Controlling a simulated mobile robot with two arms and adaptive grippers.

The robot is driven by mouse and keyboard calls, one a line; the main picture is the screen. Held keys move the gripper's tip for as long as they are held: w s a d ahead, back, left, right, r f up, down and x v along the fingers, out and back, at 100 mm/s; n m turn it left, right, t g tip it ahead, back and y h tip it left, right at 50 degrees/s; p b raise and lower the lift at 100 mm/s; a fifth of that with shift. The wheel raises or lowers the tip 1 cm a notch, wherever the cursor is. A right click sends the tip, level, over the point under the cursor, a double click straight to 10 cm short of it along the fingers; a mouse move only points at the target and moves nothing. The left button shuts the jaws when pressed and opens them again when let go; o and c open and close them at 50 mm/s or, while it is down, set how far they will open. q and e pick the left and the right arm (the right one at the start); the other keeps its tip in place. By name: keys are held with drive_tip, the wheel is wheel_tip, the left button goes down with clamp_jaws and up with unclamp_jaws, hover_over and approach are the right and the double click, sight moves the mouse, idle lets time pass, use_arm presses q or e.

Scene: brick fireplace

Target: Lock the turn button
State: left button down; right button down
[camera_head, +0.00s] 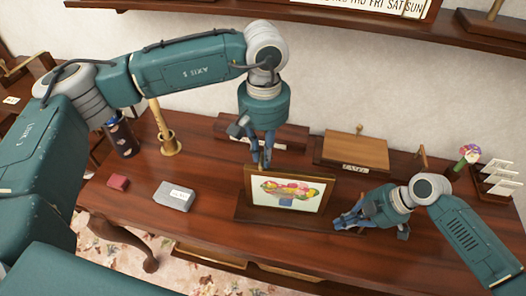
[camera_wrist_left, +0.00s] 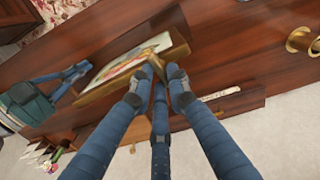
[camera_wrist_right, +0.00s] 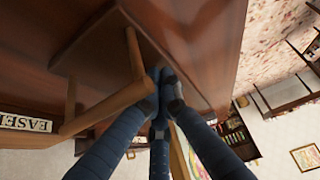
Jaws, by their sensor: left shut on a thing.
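A framed fruit picture (camera_head: 288,190) stands upright on a dark wooden base (camera_head: 300,222) on the table, its picture side facing me. My left gripper (camera_head: 262,163) is above its top left edge. In the left wrist view the left fingertips (camera_wrist_left: 164,72) are closed around a tan wooden part at the frame's edge. My right gripper (camera_head: 345,219) is low at the frame's right side. In the right wrist view its fingertips (camera_wrist_right: 161,78) are close together beside a wooden strut (camera_wrist_right: 135,52); whether they grip it is unclear. I cannot make out the turn button.
A wooden box with a label (camera_head: 355,152) stands behind the frame. A grey labelled block (camera_head: 174,196), a red block (camera_head: 118,182), a brass holder (camera_head: 170,146) and a dark cup (camera_head: 121,138) are at left. A flower vase (camera_head: 464,161) and card rack (camera_head: 494,183) are at right.

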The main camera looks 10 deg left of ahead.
sight(262, 158)
use_arm(q)
drive_tip(key=shift+m, duration=0.5)
use_arm(e)
drive_tip(key=shift+d+f, duration=0.15)
drive_tip(key=shift+d, duration=0.05)
use_arm(q)
drive_tip(key=c, duration=1.7)
unclamp_jaws()
drive_tip(key=shift+a, duration=0.1)
drive_tip(key=shift+o, duration=0.2)
drive_tip(key=shift+r, duration=0.1)
wheel_tip(262, 158, up, 12)
drive_tip(key=shift+s, duration=0.1)
